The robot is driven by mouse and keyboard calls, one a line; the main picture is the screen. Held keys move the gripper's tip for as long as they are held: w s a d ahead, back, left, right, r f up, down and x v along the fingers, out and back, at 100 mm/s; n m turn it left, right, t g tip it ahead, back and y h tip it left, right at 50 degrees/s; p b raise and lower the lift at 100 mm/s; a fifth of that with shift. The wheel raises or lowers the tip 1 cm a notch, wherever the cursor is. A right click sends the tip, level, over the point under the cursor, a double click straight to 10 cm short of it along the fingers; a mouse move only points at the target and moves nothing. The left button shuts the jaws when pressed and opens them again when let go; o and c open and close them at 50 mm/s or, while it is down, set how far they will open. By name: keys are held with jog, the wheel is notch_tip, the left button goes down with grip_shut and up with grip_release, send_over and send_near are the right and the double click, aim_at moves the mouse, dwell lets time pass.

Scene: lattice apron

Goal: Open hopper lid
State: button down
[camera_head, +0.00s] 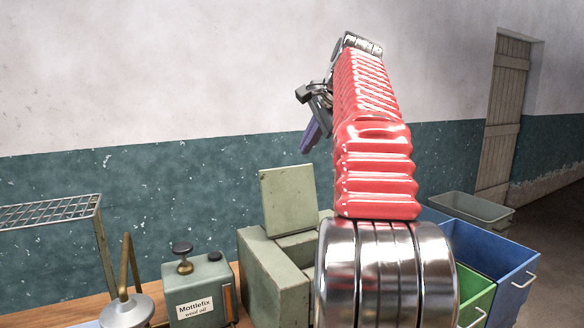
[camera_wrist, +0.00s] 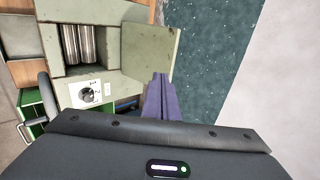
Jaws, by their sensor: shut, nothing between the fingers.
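The hopper is a pale green metal box (camera_head: 272,280), partly hidden behind my arm in the head view. Its lid (camera_head: 288,201) stands raised, tilted up from the box. In the wrist view the hopper's open mouth (camera_wrist: 52,45) shows metal rollers inside, and the raised lid (camera_wrist: 147,50) is to its right. My gripper (camera_head: 308,146) is up above the lid in the head view, with purple fingers. In the wrist view the fingers (camera_wrist: 158,78) are together and empty, overlapping the lid's lower right edge in the picture; I cannot tell whether they touch it.
A Mottlefix wool oil can (camera_head: 198,285) stands left of the hopper, with an oiler (camera_head: 127,308) and a wire rack (camera_head: 50,210) further left. Blue (camera_head: 490,262) and green (camera_head: 478,300) bins are at right. A dial (camera_wrist: 88,95) is on the hopper. The wall is behind.

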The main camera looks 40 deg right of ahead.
jog(key=shift+f, duration=0.1)
jog(key=x, duration=1)
dwell(0.3)
